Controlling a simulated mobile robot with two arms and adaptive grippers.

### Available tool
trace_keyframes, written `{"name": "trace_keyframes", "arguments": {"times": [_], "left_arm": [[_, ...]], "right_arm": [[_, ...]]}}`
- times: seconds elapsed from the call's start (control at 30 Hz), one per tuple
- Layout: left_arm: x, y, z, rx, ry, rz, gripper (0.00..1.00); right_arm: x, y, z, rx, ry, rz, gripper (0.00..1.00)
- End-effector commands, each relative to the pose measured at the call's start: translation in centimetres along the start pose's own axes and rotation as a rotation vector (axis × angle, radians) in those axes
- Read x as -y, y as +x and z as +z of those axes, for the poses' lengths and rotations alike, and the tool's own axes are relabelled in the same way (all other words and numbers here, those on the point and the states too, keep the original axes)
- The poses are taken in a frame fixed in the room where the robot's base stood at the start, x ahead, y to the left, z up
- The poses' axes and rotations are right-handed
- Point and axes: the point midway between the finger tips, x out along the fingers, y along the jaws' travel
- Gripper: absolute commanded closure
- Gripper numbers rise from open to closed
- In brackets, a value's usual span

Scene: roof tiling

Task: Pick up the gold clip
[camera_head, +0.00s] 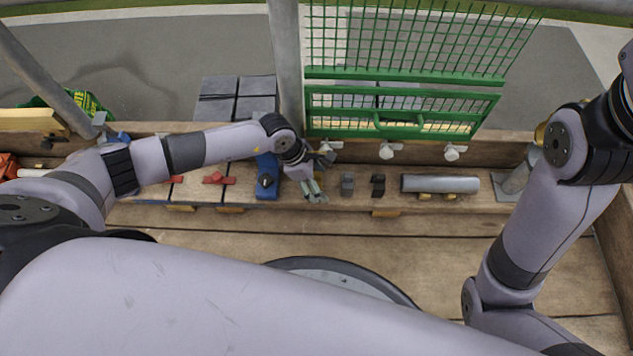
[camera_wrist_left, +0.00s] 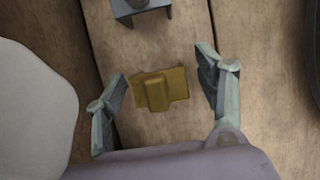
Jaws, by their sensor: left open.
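The gold clip (camera_wrist_left: 160,89) lies on the wooden plank in the left wrist view, a small flat piece with a raised middle. My left gripper (camera_wrist_left: 165,95) is open, with one finger on each side of the clip and a visible gap to each.
A grey clip (camera_head: 347,185) and a black clip (camera_head: 378,185) sit right of my left gripper. A grey cylinder (camera_head: 440,184) lies farther right. A blue tool (camera_head: 267,177) stands close on the left. Red pieces (camera_head: 218,178) lie farther left. A green mesh gate (camera_head: 400,110) rises behind.

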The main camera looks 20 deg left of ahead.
Motion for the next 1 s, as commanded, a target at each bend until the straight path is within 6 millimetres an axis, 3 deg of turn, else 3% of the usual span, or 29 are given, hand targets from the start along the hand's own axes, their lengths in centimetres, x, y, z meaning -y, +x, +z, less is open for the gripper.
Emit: {"name": "trace_keyframes", "arguments": {"times": [0.23,1.0], "left_arm": [[-0.03,0.10,0.06,0.000,0.000,0.001,0.36],[-0.03,0.08,0.04,0.001,0.000,0.000,0.87]], "right_arm": [[0.02,0.14,-0.06,-0.003,0.000,-0.001,0.55],[0.03,0.13,-0.09,-0.004,0.000,-0.001,0.55]]}}
